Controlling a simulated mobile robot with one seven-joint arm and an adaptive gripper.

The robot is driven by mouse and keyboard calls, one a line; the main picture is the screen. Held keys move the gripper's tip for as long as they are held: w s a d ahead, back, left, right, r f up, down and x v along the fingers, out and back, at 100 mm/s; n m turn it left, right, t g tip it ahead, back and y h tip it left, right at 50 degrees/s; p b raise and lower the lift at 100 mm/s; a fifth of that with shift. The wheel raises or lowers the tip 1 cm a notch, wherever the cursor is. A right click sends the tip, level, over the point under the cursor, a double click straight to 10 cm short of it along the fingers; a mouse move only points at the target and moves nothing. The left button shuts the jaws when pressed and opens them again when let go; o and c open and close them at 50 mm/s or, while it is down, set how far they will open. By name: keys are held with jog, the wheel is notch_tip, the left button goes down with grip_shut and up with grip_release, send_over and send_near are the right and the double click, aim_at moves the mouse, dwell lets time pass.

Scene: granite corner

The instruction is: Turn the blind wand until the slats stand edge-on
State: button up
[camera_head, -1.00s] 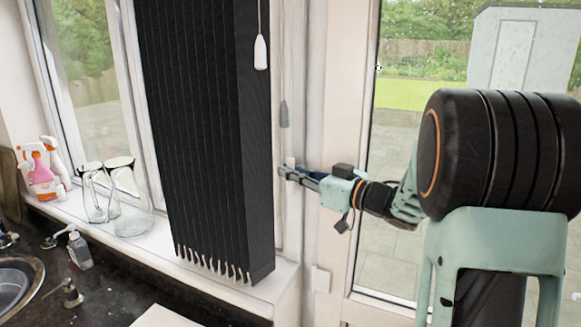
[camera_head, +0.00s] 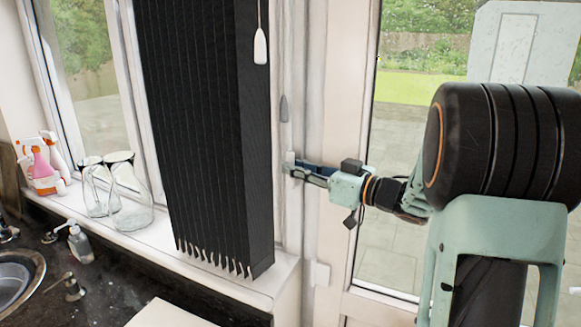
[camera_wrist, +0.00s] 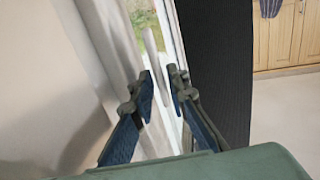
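The blind (camera_head: 200,130) is a dark stack of vertical slats in front of the window, bunched close together. Its side also shows in the wrist view (camera_wrist: 215,70). A white pull (camera_head: 260,47) hangs on a thin cord at its upper right. A grey pull-like shape (camera_head: 283,108) shows against the white frame just above my gripper. My gripper (camera_head: 288,169) is right of the blind, close to the frame. In the wrist view its fingers (camera_wrist: 161,83) are apart, with pale strips visible between and beyond them. I cannot tell which strip is the wand, or whether a finger touches it.
Glass jugs (camera_head: 130,205) and spray bottles (camera_head: 40,170) stand on the sill (camera_head: 190,268) at left. A soap dispenser (camera_head: 78,243) and sink (camera_head: 15,280) are on the dark worktop below. A glazed door (camera_head: 395,190) is behind my arm.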

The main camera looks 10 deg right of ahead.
jog(key=v, duration=1)
jog(key=shift+s+d, duration=0.2)
jog(key=shift+c, duration=0.2)
